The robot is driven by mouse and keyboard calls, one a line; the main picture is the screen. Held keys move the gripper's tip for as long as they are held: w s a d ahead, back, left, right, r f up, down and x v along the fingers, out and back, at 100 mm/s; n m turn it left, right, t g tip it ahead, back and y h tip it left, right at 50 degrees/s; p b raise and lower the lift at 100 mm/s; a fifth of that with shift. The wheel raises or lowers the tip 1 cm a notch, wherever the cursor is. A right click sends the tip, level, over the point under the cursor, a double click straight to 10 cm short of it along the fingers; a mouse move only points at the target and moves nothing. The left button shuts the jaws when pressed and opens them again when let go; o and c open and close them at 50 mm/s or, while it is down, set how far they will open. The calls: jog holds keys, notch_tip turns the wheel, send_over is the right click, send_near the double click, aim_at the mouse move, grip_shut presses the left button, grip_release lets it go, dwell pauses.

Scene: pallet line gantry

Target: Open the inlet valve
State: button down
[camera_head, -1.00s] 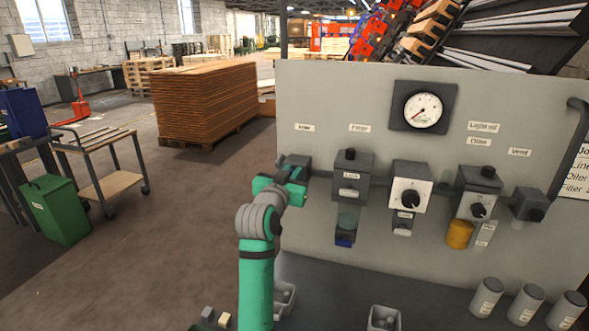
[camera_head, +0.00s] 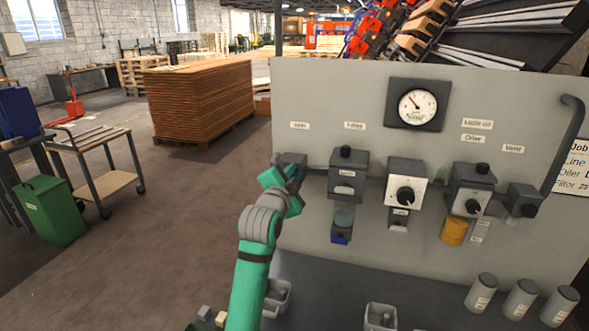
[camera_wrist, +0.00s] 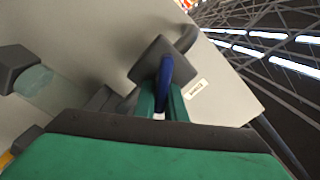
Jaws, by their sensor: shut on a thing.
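The inlet valve's grey body (camera_head: 292,159) is at the left end of the pipe on the panel, below the leftmost label (camera_head: 300,125). In the wrist view its grey body (camera_wrist: 153,59) carries a blue lever handle (camera_wrist: 166,75). My gripper (camera_head: 297,177) is at the valve, tilted. In the wrist view its green fingers (camera_wrist: 161,102) are shut on the blue handle, one on each side. In the head view my gripper hides the handle. The round gauge (camera_head: 417,106) has its needle pointing to the upper left.
Right of the valve on the panel (camera_head: 340,88) are the filter unit (camera_head: 346,178), a regulator with a black knob (camera_head: 405,190), the oiler (camera_head: 470,190) and the vent valve (camera_head: 524,201). Several grey cylinders stand on the bench at lower right. Open floor lies left.

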jog(key=m, duration=0.3)
jog(key=f+m, duration=0.1)
jog(key=m, duration=0.2)
jog(key=shift+d+f+m, duration=0.1)
jog(key=shift+f+m, duration=0.1)
jog(key=shift+m, duration=0.2)
dwell(0.4)
jog(key=c, duration=1.8)
grip_release()
jog(key=shift+s, duration=0.1)
jog(key=shift+r, duration=0.1)
jog(key=v, duration=1)
jog(key=shift+s, duration=0.4)
